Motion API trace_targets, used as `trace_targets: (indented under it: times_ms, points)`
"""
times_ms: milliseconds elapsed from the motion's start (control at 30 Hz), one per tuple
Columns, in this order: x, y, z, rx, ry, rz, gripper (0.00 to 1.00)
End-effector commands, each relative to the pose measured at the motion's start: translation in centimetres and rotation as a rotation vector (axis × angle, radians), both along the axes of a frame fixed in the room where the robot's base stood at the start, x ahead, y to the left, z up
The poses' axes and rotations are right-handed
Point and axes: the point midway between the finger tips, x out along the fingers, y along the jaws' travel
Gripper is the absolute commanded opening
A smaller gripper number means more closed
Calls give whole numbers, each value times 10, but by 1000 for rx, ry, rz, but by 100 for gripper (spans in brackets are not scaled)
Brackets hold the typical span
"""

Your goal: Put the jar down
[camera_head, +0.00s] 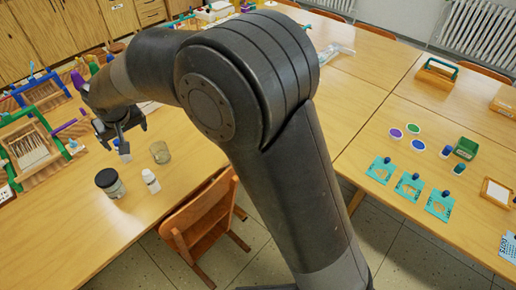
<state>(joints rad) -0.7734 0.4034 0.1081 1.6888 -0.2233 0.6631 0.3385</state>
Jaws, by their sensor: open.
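A dark-lidded jar (109,183) stands upright on the left table (150,225), near its front edge. A clear, yellowish glass jar (160,152) stands on the same table, to the right of and behind the dark-lidded one. I cannot tell which of the two the task means. My gripper (123,150) hangs above the table, left of the glass jar and behind the dark-lidded jar. It is open and appears empty, apart from both jars in the picture. My arm hides part of the table behind it.
A small white bottle (151,182) stands between the jars, close to the front edge. A wooden chair (202,220) is tucked at the table. Wooden frames (32,150) crowd the left side. The table front at left is clear. Teal stencils (409,186) lie on the right table.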

Motion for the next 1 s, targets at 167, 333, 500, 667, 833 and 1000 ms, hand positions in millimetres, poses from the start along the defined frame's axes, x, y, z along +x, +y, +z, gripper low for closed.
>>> trace_targets:
  times_ms: [167,333,500,667,833,1000]
  points:
    - [14,-104,55,-1,-23,-114,88]
    - [6,-196,90,-2,-37,-216,88]
    - [-20,-281,114,0,-47,-319,88]
    - [-57,-350,126,6,-54,-414,88]
    - [-106,-410,127,17,-62,-513,88]
    - [-154,-452,118,31,-69,-600,88]
